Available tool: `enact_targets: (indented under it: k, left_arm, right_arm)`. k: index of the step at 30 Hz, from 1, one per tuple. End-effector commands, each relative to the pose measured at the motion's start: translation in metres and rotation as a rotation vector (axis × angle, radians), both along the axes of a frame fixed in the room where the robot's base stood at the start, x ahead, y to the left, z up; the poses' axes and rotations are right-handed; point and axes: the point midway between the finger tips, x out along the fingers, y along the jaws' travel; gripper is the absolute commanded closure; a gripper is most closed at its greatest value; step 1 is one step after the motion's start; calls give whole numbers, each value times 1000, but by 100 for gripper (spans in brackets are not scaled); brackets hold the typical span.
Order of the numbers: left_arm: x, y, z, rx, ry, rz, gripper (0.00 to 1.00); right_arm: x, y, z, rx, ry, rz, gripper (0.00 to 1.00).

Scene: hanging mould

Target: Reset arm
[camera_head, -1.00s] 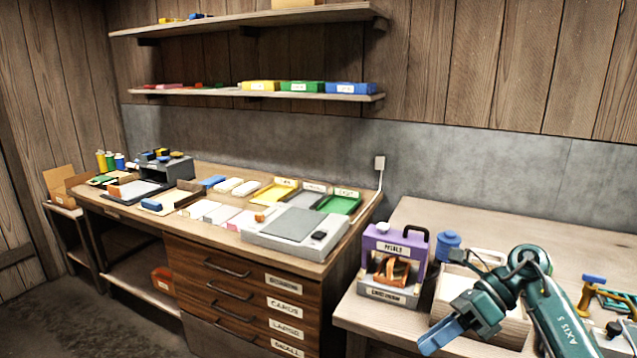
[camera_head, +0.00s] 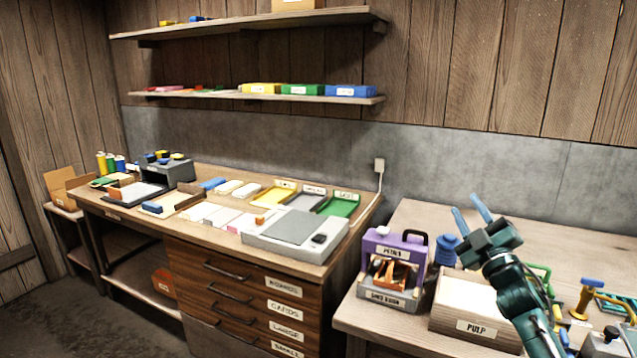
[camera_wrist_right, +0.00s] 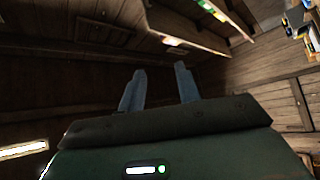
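My right gripper (camera_head: 471,214) is raised above the right-hand table, with its two blue fingers pointing up and spread apart. Nothing is between them. In the right wrist view the two fingers (camera_wrist_right: 158,88) stand apart against dark wooden boards, also with nothing between them. My right arm comes in from the lower right and passes in front of the right part of the box labelled PULP (camera_head: 478,328). My left gripper is not in view.
A purple machine (camera_head: 396,248) and a blue jar (camera_head: 446,249) stand left of my right arm. Green and yellow tools (camera_head: 592,296) lie to its right. The workbench (camera_head: 352,232) holds several trays and a grey flat device (camera_head: 294,236). Shelves (camera_head: 250,20) hang on the wall.

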Motion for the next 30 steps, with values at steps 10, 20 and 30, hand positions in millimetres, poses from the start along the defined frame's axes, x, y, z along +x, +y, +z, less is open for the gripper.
enact_targets:
  k: [10, 20, 30]
  left_arm:
    - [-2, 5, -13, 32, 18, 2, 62]
    - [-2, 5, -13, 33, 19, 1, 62]
    - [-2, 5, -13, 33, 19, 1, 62]
  right_arm:
    - [21, -51, -88, 577, 485, -148, 67]
    - [-53, 13, -213, 600, 699, -95, 67]
    - [-235, 110, -338, 672, 991, 0, 67]
